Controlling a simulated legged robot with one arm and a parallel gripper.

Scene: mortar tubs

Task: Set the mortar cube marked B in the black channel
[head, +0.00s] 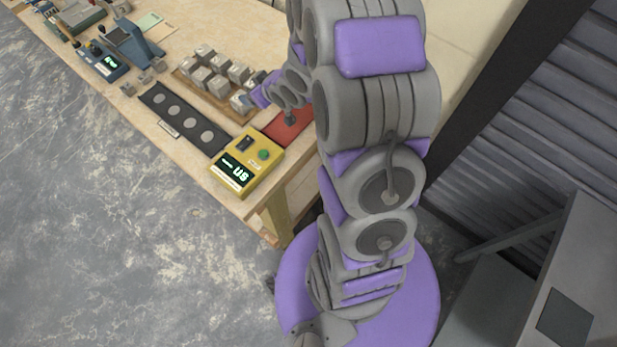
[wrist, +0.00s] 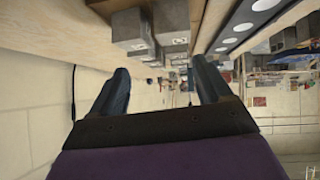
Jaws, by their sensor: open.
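Several grey mortar cubes (head: 219,71) stand in rows on a wooden board (head: 186,77) on the bench; their markings are too small to read, so I cannot tell which is B. The black channel (head: 183,117) lies in front of them, with several pale round spots along it and no cube on it. My gripper (head: 246,102) is at the right end of the cube rows, partly hidden by its own links. In the wrist view my gripper (wrist: 162,77) is open, with cubes (wrist: 134,32) beyond and above its fingers and the channel (wrist: 245,20) at upper right.
A yellow box (head: 246,161) with a lit display and green button stands at the channel's right end. A red mat (head: 289,127) lies beside it, partly behind my arm. A blue device (head: 130,44) and small blocks stand at the left.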

